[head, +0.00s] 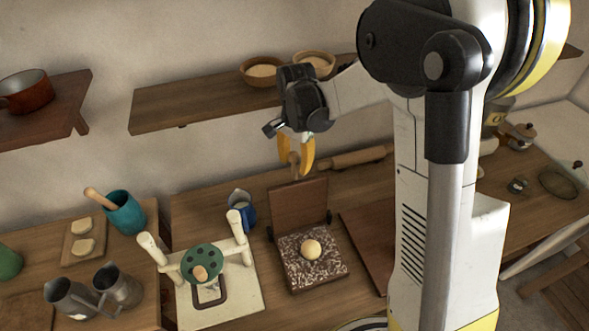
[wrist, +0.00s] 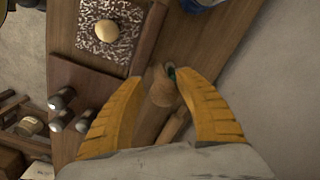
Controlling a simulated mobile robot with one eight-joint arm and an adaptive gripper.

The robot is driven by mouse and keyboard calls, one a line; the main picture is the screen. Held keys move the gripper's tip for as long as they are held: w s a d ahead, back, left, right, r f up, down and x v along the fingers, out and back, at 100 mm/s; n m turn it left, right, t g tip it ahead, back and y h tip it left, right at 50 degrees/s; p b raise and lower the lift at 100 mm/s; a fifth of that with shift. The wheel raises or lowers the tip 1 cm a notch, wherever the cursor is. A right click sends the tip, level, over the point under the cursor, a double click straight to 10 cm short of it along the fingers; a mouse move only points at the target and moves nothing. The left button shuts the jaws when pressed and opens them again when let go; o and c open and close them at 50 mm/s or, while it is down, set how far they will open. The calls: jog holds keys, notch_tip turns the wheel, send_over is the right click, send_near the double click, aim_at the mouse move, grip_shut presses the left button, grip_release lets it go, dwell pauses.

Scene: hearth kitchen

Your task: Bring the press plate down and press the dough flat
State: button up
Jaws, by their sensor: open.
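The dough (head: 311,249) is a pale round ball on the speckled stone base (head: 296,279) of the press; it also shows in the wrist view (wrist: 107,31). The brown press plate (head: 299,207) stands upright, hinged at the base's back edge. My gripper (head: 297,168) has yellow fingers pointing down, above and just behind the raised plate. In the wrist view its fingers are apart, on either side of a rounded wooden knob (wrist: 160,88). I cannot tell whether they touch it. The knob seems to belong to the plate, but the join is hard to see.
A rolling pin (head: 358,157) lies behind the press at right. A white-framed stand with a green disc (head: 203,260) and a blue jug (head: 243,211) are to its left. Wall shelf (head: 200,104) with bowls is close behind my gripper. Counter in front right of the base is clear.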

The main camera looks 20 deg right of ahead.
jog(key=shift+f, duration=1.2)
grip_shut()
